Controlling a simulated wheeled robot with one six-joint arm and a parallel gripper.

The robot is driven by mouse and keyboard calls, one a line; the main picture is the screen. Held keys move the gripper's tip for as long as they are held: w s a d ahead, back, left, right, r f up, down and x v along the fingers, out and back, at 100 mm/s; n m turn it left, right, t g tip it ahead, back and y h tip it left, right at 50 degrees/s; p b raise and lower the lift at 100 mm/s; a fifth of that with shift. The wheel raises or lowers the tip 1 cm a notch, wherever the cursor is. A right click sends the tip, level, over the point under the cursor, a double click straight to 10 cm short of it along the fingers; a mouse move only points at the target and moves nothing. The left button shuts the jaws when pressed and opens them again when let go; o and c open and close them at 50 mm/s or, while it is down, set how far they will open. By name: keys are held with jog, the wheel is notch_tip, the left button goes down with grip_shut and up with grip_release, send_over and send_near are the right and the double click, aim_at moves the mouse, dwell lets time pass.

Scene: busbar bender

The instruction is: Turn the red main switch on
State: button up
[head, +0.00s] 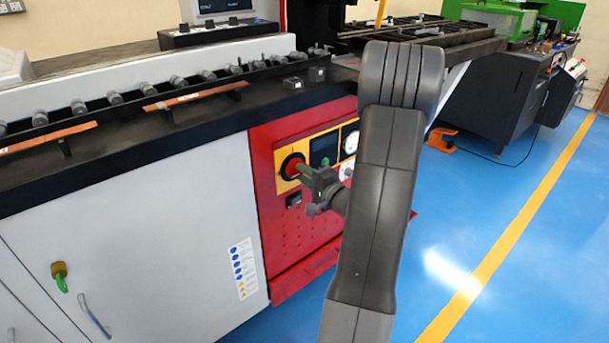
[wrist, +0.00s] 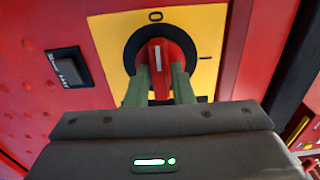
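The red main switch (wrist: 160,56) has a red handle on a black round base, set in a yellow plate (wrist: 104,32). In the wrist view the plate is marked O above the handle and I to its right. The handle stands upright in that view, its white line towards the O. My gripper (wrist: 161,86) has its green fingers on both sides of the handle, with no clear gap, and appears shut on it. In the head view the switch (head: 291,163) shows on the red cabinet front, with my gripper (head: 305,170) at it and partly hiding it.
A small black rocker device (wrist: 68,68) sits beside the plate. A dark display (head: 323,149) and a round gauge (head: 351,142) are right of the switch. A green-and-brass key (head: 60,276) is on the white cabinet door. The blue floor (head: 510,190) at right is open.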

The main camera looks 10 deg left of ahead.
grip_shut()
jog(key=shift+m, duration=0.3)
jog(key=shift+m+p, duration=1.75)
jog(key=shift+m, duration=6.85)
jog(key=shift+f, duration=0.1)
jog(key=shift+o, duration=2.3)
grip_release()
